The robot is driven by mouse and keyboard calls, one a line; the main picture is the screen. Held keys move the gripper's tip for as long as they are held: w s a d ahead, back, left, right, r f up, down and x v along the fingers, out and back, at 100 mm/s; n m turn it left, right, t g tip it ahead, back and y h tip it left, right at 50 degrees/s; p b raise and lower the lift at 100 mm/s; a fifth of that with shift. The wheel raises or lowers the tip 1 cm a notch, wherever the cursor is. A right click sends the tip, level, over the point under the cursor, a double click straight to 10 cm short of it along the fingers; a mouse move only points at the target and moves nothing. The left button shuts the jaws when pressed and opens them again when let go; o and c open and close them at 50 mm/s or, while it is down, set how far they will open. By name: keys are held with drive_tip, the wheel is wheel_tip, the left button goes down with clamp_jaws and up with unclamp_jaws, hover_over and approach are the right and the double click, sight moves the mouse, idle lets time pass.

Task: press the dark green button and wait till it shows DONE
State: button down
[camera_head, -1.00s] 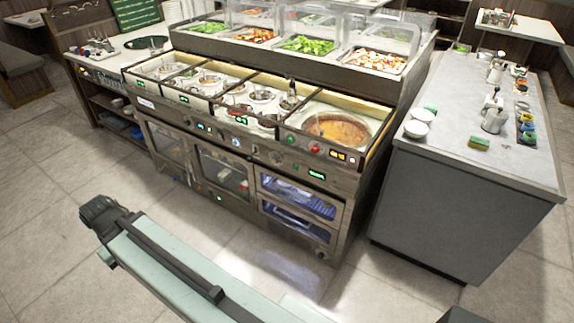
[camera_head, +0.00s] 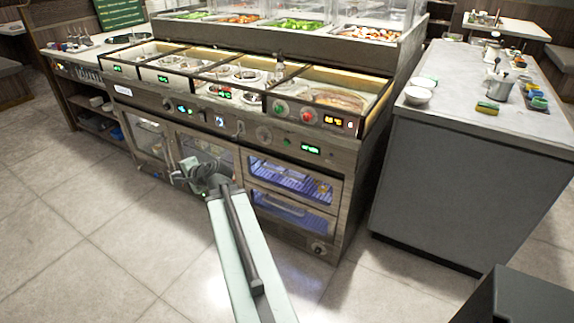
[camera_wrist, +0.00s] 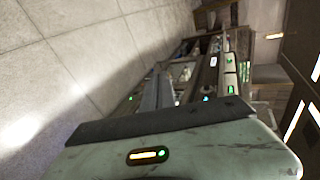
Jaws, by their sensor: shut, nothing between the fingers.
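A round green button (camera_head: 279,107) sits on the counter's upper front panel, left of a red button (camera_head: 307,116). A smaller, darker green spot (camera_head: 286,142) is on the panel below, beside a green-lit display (camera_head: 310,149). I cannot tell which of the two is the dark green button, and the display text is too small to read. My gripper (camera_head: 192,172) is shut and empty, in front of the lower glass doors, below and left of both green spots. In the wrist view, small green lights (camera_wrist: 231,89) show on the tilted panel; no button is clearly identifiable there.
An amber display (camera_head: 338,121) is right of the red button. A soup well (camera_head: 372,103) lies behind the panel. A dark knob (camera_head: 264,134) and a lit drawer unit (camera_head: 290,178) are nearby. A grey side counter (camera_head: 470,185) stands at right; the floor between is clear.

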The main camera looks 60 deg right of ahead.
sight(286, 143)
drive_tip(key=s+d+f+m+h+b, duration=0.2)
drive_tip(key=s+d+m+h+b, duration=0.3)
drive_tip(key=d, duration=0.9)
drive_tip(key=s+d+f+m+h+b, duration=0.2)
drive_tip(key=s+d+m+h+b, duration=0.4)
drive_tip(key=s+d+m, duration=0.4)
drive_tip(key=s+d, duration=0.4)
drive_tip(key=shift+f+m+g, duration=0.25)
drive_tip(key=shift+m+g, duration=0.05)
drive_tip(key=shift+d, duration=0.1)
drive_tip(key=d, duration=0.8)
drive_tip(key=shift+d, duration=0.3)
drive_tip(key=shift+d, duration=0.15)
drive_tip(key=shift+d, duration=0.25)
